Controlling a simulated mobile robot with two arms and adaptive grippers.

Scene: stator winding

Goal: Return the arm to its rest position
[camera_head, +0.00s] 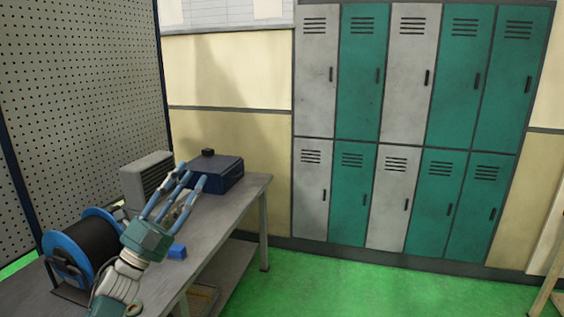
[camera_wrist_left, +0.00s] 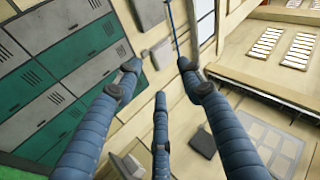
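My left gripper (camera_head: 190,179) is raised over the left part of the workbench (camera_head: 232,212) in the head view, its long blue fingers pointing up and away. In the left wrist view the three fingers of the gripper (camera_wrist_left: 159,76) are spread apart with nothing held between them. A thin blue line shows beyond the fingertips there; I cannot tell what it is. My right arm and gripper are not in view.
A blue spool with black winding (camera_head: 92,243), a grey vented box (camera_head: 147,180), a dark blue box (camera_head: 217,174) and a small blue block (camera_head: 177,251) are on the bench near my arm. Lockers (camera_head: 410,125) line the back wall.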

